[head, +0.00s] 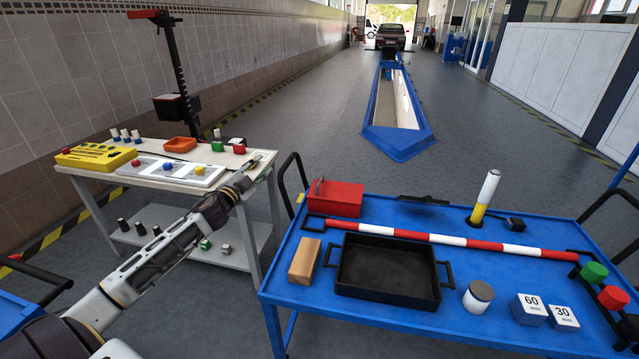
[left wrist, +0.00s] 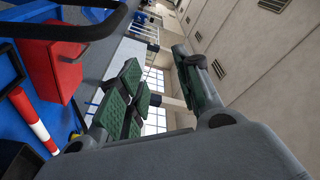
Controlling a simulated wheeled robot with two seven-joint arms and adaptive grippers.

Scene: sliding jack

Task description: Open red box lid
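The red box (head: 336,199) sits at the far left corner of the blue cart's top. Its top looks closed, and a small grey upright part stands at its left end. In the left wrist view the red box (left wrist: 52,80) shows at the left, beside the fingers and apart from them. My left gripper (head: 255,166) is in the air to the left of the box, near the right end of the pale table. In the left wrist view its green-padded fingers (left wrist: 158,90) are spread with nothing between them. My right gripper is not in view.
The blue cart (head: 462,215) also holds a black tray (head: 388,268), a wooden block (head: 304,261), a red-white bar (head: 440,238) and a grey cylinder (head: 478,296). A black cart handle (head: 290,180) rises between the gripper and the box. The pale table (head: 150,172) carries several small items.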

